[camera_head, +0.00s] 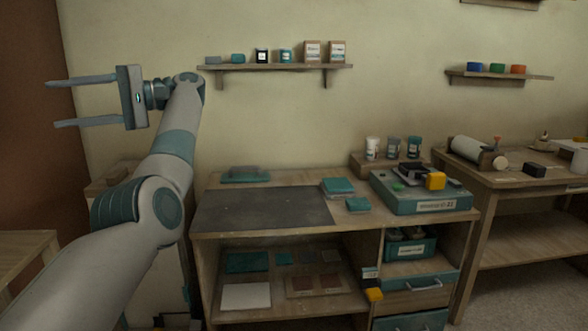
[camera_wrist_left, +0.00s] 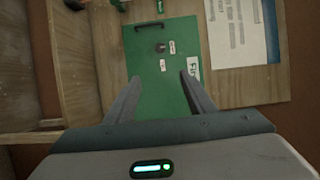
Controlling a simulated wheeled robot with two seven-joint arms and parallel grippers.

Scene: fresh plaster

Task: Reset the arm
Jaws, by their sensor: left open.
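My left arm (camera_head: 160,210) comes in from the lower left and is raised in front of the wall. My left gripper (camera_head: 85,103) points to the left in the head view, high above the workbench, with its two fingers apart and nothing between them. In the left wrist view the open fingers (camera_wrist_left: 160,90) show in front of a green panel (camera_wrist_left: 163,62) with small labels and a dark handle. The fingers appear apart from the panel, though the distance is hard to judge. My right gripper is in neither view.
A workbench (camera_head: 270,235) with a dark mat stands below, holding teal boxes and a teal case (camera_head: 420,195). A wall shelf (camera_head: 275,68) with small boxes is right of the gripper. A second table (camera_head: 520,180) stands at right. A paper sheet (camera_wrist_left: 237,35) hangs beside the green panel.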

